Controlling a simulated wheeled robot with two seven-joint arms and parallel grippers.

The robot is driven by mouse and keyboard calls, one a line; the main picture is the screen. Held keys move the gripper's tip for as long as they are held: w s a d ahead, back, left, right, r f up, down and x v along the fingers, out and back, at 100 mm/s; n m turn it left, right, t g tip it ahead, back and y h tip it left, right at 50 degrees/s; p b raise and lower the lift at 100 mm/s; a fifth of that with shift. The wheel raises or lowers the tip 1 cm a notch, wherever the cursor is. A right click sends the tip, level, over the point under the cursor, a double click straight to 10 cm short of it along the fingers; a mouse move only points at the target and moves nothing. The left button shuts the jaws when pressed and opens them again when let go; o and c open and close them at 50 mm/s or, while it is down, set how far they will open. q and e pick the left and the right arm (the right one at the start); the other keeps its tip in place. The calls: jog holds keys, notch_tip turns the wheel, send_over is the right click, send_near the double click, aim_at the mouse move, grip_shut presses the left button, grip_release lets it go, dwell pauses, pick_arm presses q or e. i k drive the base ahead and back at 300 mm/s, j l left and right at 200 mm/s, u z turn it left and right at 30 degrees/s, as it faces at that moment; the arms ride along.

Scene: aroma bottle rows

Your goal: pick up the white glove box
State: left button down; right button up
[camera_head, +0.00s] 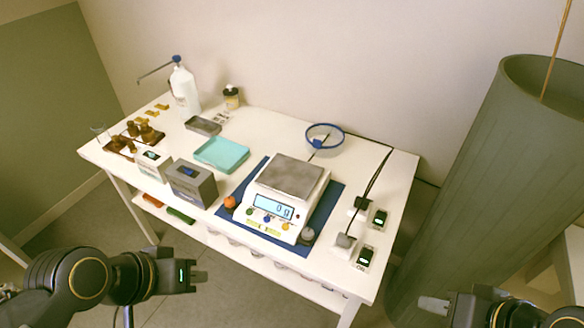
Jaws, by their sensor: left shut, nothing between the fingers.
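A small white box (149,168) with a dark patch on its top stands near the front left edge of the white table; I take it to be the glove box. A larger grey box (190,190) stands just right of it. My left gripper (200,276) is shut and empty, in front of the table and apart from both boxes. My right gripper (434,305) is at the lower right, in front of the table's right end and far from the white box; its finger gap is not clear.
A turquoise tray (221,154) and a small dark tray (203,126) lie behind the boxes. Brown bottles (146,132) stand at the left. A scale (282,201) on a blue mat takes up the middle. A large green cylinder (480,180) stands right of the table.

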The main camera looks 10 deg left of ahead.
aim_at(152, 163)
jog(key=u, duration=1.35)
jog(key=z, duration=0.4)
jog(key=i+j+z, duration=0.2)
jog(key=z, duration=0.2)
jog(key=i+j+z, duration=0.15)
jog(key=z, duration=0.25)
jog(key=j+z, duration=0.4)
jog(key=i+j+z, duration=0.1)
jog(key=j, duration=0.45)
jog(key=i+j, duration=0.15)
jog(key=j, duration=0.45)
jog(key=i+j+z, duration=0.15)
jog(key=j, duration=0.4)
jog(key=i+j+z, duration=0.1)
jog(key=j, duration=0.5)
